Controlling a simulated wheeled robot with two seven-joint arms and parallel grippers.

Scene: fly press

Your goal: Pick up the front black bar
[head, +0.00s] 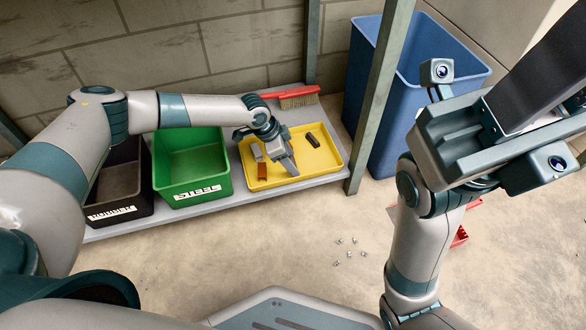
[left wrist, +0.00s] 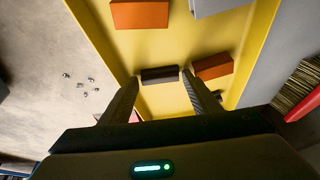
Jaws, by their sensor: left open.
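A black bar (left wrist: 159,73) lies in the yellow tray (head: 333,163). In the left wrist view its ends are near the two fingertips of my open left gripper (left wrist: 162,77), and I cannot tell whether they touch. In the head view my left gripper (head: 288,163) reaches into the tray and hides that bar. An orange bar (head: 262,172) and a grey bar (head: 257,152) lie at the tray's left. My right gripper (head: 500,125) is raised at the right, its jaws unclear.
A green bin labelled STEEL (head: 200,190) and a black bin labelled RUBBER (head: 120,205) stand left of the tray. A red brush (head: 290,93) lies behind it. A blue bin (head: 440,60) and a shelf post (head: 377,90) stand right. Small metal pieces lie on the floor.

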